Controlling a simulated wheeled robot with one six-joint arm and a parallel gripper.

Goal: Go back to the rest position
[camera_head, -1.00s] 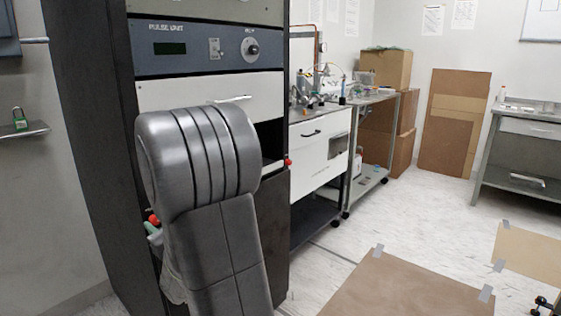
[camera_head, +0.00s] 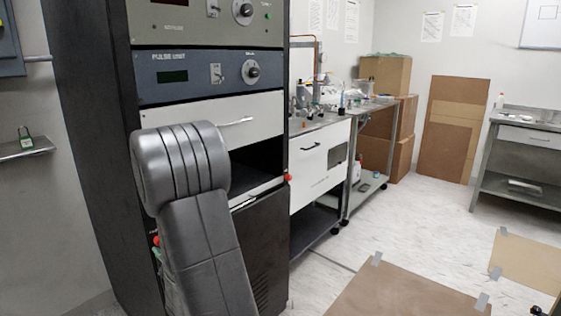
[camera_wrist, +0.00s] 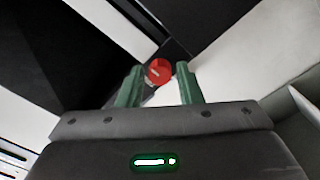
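My gripper (camera_wrist: 159,86) shows in the wrist view with its two green fingers apart. A round red knob (camera_wrist: 159,70) appears between and just beyond the fingertips. There are gaps on both sides of it, so it does not look gripped. In the head view my grey arm stands in front of the dark equipment rack (camera_head: 90,150) and hides most of the gripper. A bit of red and green shows at the arm's left edge, too small to tell apart.
The rack has a white drawer front (camera_head: 215,121) and an open dark bay below it. A red knob (camera_head: 287,178) is at its right edge. A white cabinet (camera_head: 318,165) stands to the right. A brown floor sheet (camera_head: 405,292) lies in front, with pale floor around it.

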